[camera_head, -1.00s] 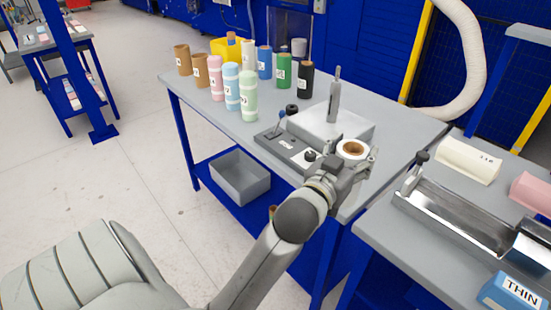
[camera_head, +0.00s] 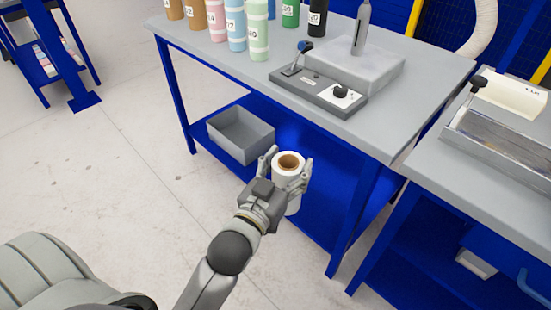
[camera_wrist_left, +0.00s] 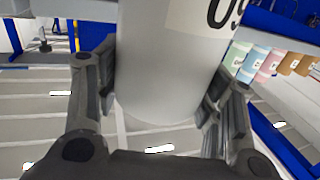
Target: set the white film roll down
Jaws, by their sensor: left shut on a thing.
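The white film roll (camera_head: 290,164) has a brown core and stands upright in my left gripper (camera_head: 287,172). In the head view it is in front of the table, below the level of the tabletop. In the left wrist view the white film roll (camera_wrist_left: 165,70) fills the middle, with part of a label reading "09" at its upper right. Both fingers of my left gripper (camera_wrist_left: 165,105) lie along its sides and are shut on it. Its lower end shows nothing directly beneath it but floor. My right gripper is not in view.
The table (camera_head: 425,75) carries a sealer-like device (camera_head: 318,92) and several coloured rolls (camera_head: 258,35). A grey bin (camera_head: 240,135) stands on the blue lower shelf (camera_head: 325,190). A second table (camera_head: 500,190) with a metal trough (camera_head: 510,140) is at the right.

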